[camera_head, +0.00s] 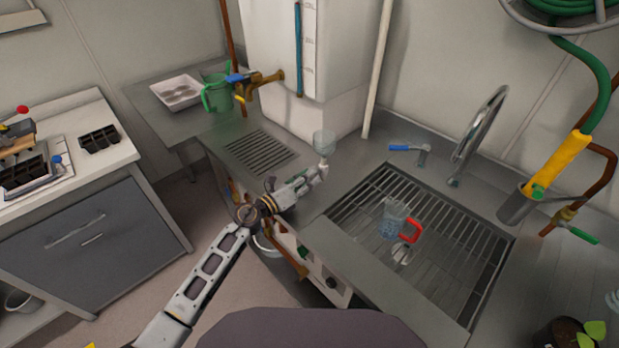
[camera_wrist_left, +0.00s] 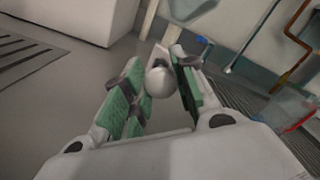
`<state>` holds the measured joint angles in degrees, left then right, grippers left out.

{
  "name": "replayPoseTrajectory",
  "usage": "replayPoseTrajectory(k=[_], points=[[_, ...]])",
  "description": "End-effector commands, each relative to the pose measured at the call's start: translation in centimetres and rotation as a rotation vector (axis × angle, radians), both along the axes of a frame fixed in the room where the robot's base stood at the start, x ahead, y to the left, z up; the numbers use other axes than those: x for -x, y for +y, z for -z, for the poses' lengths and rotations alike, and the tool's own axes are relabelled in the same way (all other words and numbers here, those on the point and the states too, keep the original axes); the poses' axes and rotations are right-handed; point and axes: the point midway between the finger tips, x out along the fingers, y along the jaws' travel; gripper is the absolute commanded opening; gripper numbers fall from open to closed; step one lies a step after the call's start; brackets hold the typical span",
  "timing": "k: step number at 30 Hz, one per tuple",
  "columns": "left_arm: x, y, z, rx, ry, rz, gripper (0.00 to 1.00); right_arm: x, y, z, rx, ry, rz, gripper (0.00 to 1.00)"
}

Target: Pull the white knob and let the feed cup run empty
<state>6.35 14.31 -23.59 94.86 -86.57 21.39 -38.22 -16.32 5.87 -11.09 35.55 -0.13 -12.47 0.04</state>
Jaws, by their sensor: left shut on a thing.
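The feed cup (camera_head: 325,141) is a small translucent cup on a pale stem, standing at the counter's back edge by the white tank. Its contents cannot be made out. The white knob (camera_wrist_left: 160,82) is a round ball between the green-padded fingers of my left gripper (camera_wrist_left: 160,95) in the left wrist view. In the head view my left gripper (camera_head: 318,174) reaches in from the left, just below the cup, shut on the knob; its fingers hide most of the knob there. The cup's lower part (camera_wrist_left: 190,8) shows at the top of the wrist view. My right gripper is out of view.
A clear jug (camera_head: 394,216) with a red handle stands on the sink grate (camera_head: 455,262). A chrome tap (camera_head: 478,135) and a blue-handled valve (camera_head: 410,149) are behind it. The white tank (camera_head: 290,60) is behind the counter. A green jug (camera_head: 217,93) stands left.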

Motion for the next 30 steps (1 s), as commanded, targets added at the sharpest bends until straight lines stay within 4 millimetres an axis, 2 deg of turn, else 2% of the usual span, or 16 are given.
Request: replayPoseTrajectory(k=[3,4,9,17,23,30], points=[[0.0,0.1,0.2,-0.002,0.002,-0.001,0.00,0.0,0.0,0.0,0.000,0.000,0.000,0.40],[0.0,0.1,0.2,-0.002,0.002,-0.001,0.30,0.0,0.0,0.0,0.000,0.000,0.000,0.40],[0.0,0.1,0.2,-0.002,0.002,-0.001,0.51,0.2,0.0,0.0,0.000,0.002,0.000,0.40],[0.0,0.0,0.1,-0.001,0.001,-0.001,0.51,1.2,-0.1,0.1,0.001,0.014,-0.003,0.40],[0.2,0.3,0.1,-0.002,0.001,-0.001,0.51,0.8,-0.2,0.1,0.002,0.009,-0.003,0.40],[1.4,1.5,0.2,-0.002,0.002,-0.001,0.51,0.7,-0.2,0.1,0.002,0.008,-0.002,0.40]])
